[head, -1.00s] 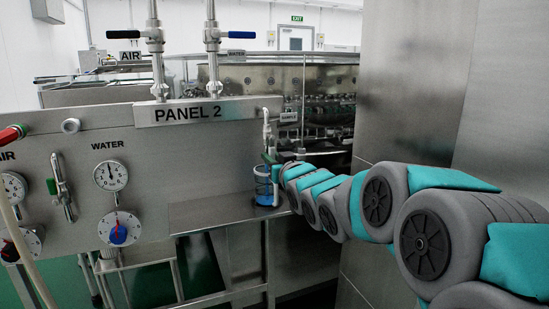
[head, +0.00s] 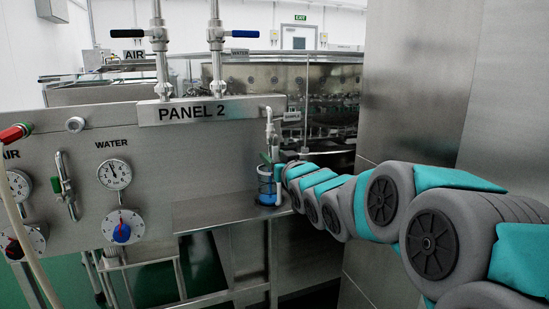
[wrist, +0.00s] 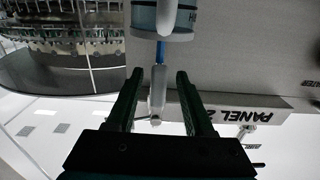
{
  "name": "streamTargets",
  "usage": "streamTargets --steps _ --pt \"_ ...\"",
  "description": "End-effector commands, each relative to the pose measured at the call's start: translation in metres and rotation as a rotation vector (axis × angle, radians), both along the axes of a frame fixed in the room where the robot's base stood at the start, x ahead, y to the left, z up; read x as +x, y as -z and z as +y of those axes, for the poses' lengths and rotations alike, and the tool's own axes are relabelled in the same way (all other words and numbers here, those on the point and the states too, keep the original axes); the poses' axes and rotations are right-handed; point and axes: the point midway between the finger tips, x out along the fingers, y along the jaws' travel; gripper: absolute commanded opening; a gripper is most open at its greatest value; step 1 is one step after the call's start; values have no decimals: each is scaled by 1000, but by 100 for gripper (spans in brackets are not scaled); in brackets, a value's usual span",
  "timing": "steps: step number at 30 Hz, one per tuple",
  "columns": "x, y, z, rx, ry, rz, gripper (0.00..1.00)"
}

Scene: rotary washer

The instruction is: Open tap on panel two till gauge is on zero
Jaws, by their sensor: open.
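Panel 2 (head: 200,150) is a steel panel, with its label also upside down in the wrist view (wrist: 225,105). Its water gauge (head: 115,174) is round and white; the needle points roughly upward, and its exact reading is too small to tell. A thin pale tap pipe (head: 269,126) runs down at the panel's right end. In the wrist view, a pale tap part (wrist: 158,88) lies between my gripper's dark fingers (wrist: 158,75). The fingers stand apart, with gaps visible beside it. Contact is not seen. In the head view my gripper (head: 278,172) is small and partly hidden.
A clear container with a blue band (head: 266,186) stands on the steel ledge (head: 210,208) below the pipe. A red-and-blue dial (head: 122,228) is under the gauge. A steel wall (head: 415,100) stands behind my arm at right.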

Motion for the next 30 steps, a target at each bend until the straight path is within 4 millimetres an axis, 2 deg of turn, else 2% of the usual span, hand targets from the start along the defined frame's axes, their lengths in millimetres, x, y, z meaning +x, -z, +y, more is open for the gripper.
streamTargets --steps 8,24,30 --pt "-6 0 -3 0 1 -1 52" --pt "-68 0 -22 1 1 -2 52" --pt "-74 1 -24 -1 -1 2 52"
